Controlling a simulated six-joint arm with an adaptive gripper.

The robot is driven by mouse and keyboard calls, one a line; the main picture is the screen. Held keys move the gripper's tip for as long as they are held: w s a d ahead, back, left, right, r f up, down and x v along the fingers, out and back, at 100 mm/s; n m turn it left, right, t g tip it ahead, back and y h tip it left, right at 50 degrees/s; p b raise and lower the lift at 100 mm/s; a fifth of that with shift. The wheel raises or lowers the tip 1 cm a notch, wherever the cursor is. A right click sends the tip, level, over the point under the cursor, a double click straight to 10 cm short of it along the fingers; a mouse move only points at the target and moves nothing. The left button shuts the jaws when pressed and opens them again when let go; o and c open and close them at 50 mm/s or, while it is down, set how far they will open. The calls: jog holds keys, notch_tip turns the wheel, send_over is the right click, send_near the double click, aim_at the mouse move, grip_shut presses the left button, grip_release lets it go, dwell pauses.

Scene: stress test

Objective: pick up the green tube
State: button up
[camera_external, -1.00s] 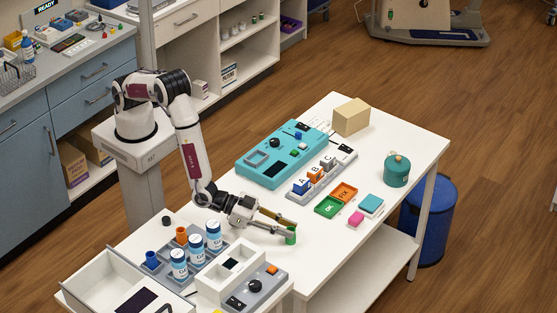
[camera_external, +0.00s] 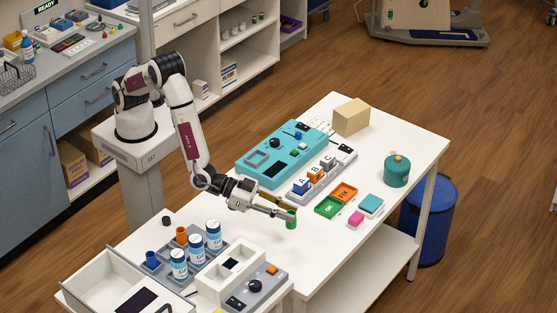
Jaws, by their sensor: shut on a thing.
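The green tube (camera_external: 291,219) is small and upright between the fingertips of my gripper (camera_external: 287,215). My gripper is shut on it and reaches in from the left over the white table (camera_external: 325,255). The tube appears a little above the table top, with a faint shadow below it. Part of the tube is hidden by the fingers.
A teal device (camera_external: 283,155) and a row of lettered blocks (camera_external: 316,175) stand behind. Blue-labelled bottles (camera_external: 196,247) stand in a grey rack at left. The table's front right is clear.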

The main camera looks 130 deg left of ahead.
jog(key=shift+r, duration=1.6)
